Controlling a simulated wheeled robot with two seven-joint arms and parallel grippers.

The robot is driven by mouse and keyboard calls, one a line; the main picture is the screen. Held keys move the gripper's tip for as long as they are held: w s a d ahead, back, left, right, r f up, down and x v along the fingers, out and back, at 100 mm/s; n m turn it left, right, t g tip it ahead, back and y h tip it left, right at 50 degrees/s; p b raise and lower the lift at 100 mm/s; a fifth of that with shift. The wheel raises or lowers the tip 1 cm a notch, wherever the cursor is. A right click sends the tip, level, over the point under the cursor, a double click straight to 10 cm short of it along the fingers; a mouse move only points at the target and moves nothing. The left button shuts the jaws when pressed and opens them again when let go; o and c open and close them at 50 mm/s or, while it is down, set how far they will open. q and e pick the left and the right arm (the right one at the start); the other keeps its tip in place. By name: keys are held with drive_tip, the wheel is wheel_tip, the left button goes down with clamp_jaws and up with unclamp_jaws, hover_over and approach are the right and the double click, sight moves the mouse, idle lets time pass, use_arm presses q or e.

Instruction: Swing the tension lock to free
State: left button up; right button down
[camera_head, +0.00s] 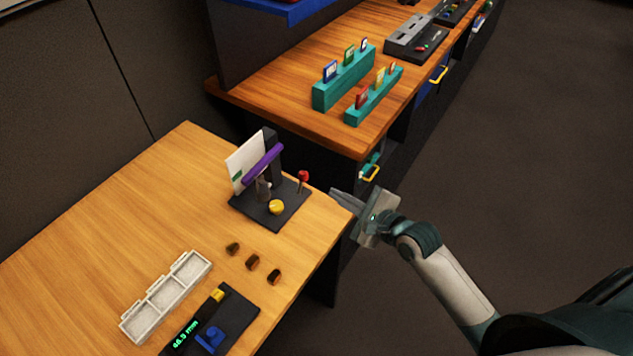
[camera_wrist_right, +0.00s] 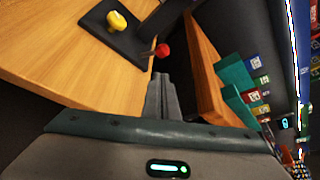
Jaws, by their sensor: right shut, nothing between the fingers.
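A dark panel base (camera_head: 262,212) stands near the right edge of the light wooden table. It bears a yellow knob (camera_head: 277,207), a purple bar (camera_head: 263,164) on a dark upright, a white card with a green mark (camera_head: 246,160), and a red-tipped lever (camera_head: 303,176). I cannot tell from the pictures which part is the tension lock. In the right wrist view the red lever tip (camera_wrist_right: 162,50) is just beyond my fingers, apart from them, and the yellow knob (camera_wrist_right: 117,22) is farther left. My right gripper (camera_head: 335,192) is shut and empty beside the table edge. My left gripper is not in view.
A white three-part tray (camera_head: 150,310), several small dark pieces (camera_head: 252,262) and a black gauge with a green readout (camera_head: 215,325) lie on the same table. A second table behind holds teal card racks (camera_head: 345,80). Open floor lies to the right.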

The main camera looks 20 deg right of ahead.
sight(301, 183)
drive_tip(key=shift+p+x, duration=0.9)
drive_tip(key=shift+x, duration=4.25)
